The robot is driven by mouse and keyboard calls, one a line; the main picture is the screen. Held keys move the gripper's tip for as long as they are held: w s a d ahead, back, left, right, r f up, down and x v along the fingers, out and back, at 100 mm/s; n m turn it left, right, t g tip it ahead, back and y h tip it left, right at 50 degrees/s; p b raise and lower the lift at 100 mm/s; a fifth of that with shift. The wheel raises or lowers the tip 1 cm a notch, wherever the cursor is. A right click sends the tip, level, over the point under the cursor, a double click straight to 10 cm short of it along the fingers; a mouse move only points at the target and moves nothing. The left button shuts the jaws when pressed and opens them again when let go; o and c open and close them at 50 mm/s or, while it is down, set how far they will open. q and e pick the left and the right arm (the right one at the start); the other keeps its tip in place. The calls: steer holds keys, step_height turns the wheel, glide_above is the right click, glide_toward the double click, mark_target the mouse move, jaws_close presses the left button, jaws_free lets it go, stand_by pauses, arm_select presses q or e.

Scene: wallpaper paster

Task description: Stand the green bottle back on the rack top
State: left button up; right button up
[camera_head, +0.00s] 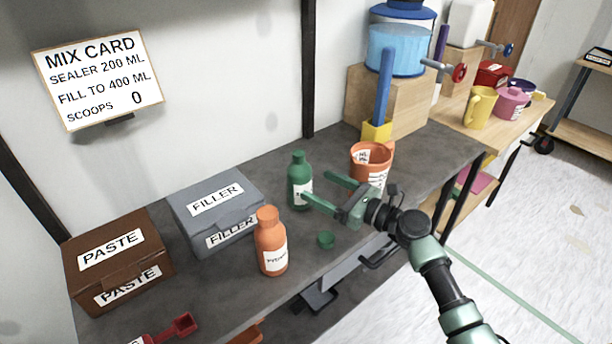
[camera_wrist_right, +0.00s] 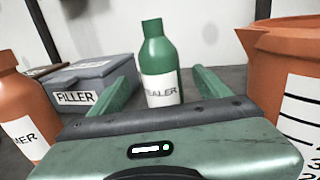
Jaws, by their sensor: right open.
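Nothing is between the fingers except open space in front of the bottle. A small green cap (camera_head: 326,240) lies on the rack top in front of the bottle. My left gripper is not in view.
An orange bottle (camera_head: 271,246) stands left of the cap. The grey FILLER box (camera_head: 214,208) and brown PASTE box (camera_head: 118,262) are further left. An orange measuring jug (camera_head: 370,160) stands close to the right of my right gripper. A red scoop (camera_head: 180,327) lies near the front left.

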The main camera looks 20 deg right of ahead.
steer(key=shift+v, duration=2.3)
